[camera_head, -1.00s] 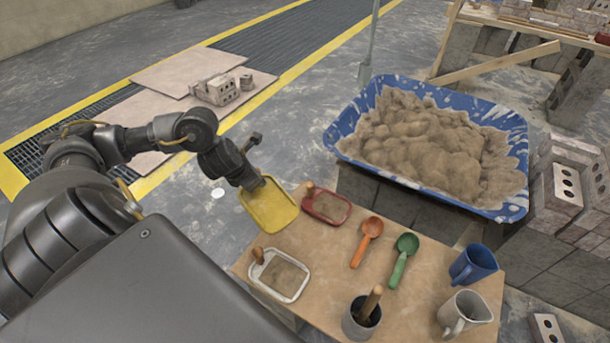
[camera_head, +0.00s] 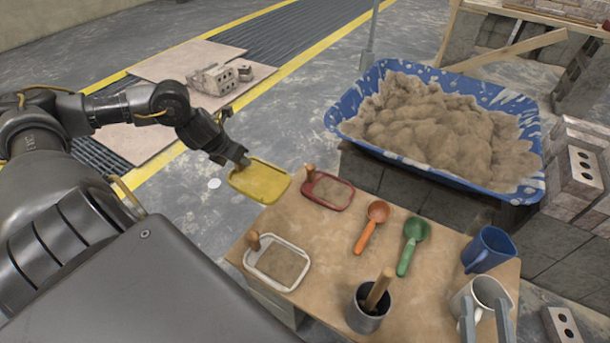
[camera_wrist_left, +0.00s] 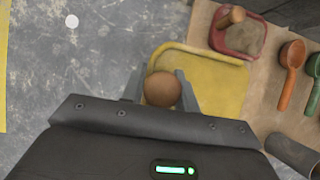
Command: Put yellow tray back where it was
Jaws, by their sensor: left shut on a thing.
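The yellow tray (camera_head: 262,183) hangs in the air by the back left corner of the work table, over the floor and the table's edge. My left gripper (camera_head: 241,162) is shut on its round wooden handle. In the left wrist view the handle knob (camera_wrist_left: 162,89) sits between the fingers, with the yellow tray (camera_wrist_left: 215,85) behind it. The tray looks roughly level; its exact height is unclear. My right gripper (camera_head: 485,322) shows only as two separated fingertips at the bottom right, in front of the grey pitcher (camera_head: 482,293).
On the table (camera_head: 325,240) are a red tray (camera_head: 328,190), a white tray (camera_head: 278,263), an orange scoop (camera_head: 372,226), a green scoop (camera_head: 411,245), a grey pot (camera_head: 366,312) and a blue mug (camera_head: 490,249). A blue mortar tub (camera_head: 440,130) stands behind.

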